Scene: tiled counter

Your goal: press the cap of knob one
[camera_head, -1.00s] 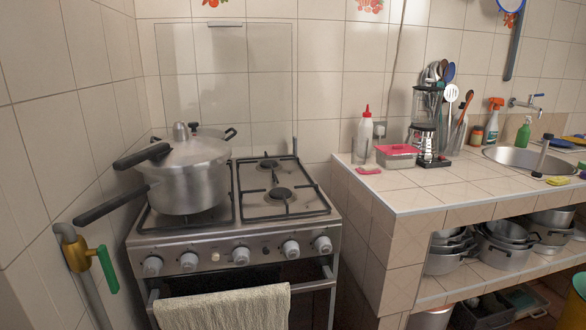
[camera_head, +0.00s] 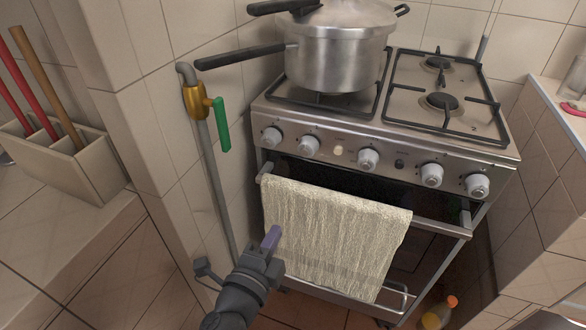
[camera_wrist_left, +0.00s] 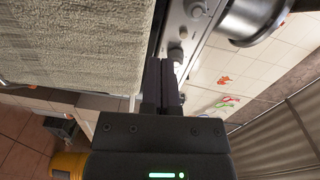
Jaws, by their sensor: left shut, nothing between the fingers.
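The stove front panel (camera_head: 340,150) carries a row of grey knobs. The leftmost knob (camera_head: 271,136) is at the panel's left end; other knobs (camera_head: 368,159) run to the right. No label tells which is knob one. My left gripper (camera_head: 271,238) is shut and empty, low in front of the towel, below the left knobs. In the left wrist view my left gripper's shut fingers (camera_wrist_left: 162,72) point toward the panel, with a knob (camera_wrist_left: 175,53) just beyond the tips in the picture; I see no clear contact. My right gripper is not seen.
A towel (camera_head: 335,230) hangs on the oven handle. A pressure cooker (camera_head: 340,60) stands on the left burners, its long handle reaching left. A pipe with a green-handled valve (camera_head: 221,125) runs along the wall left of the stove. A tiled counter stands at right.

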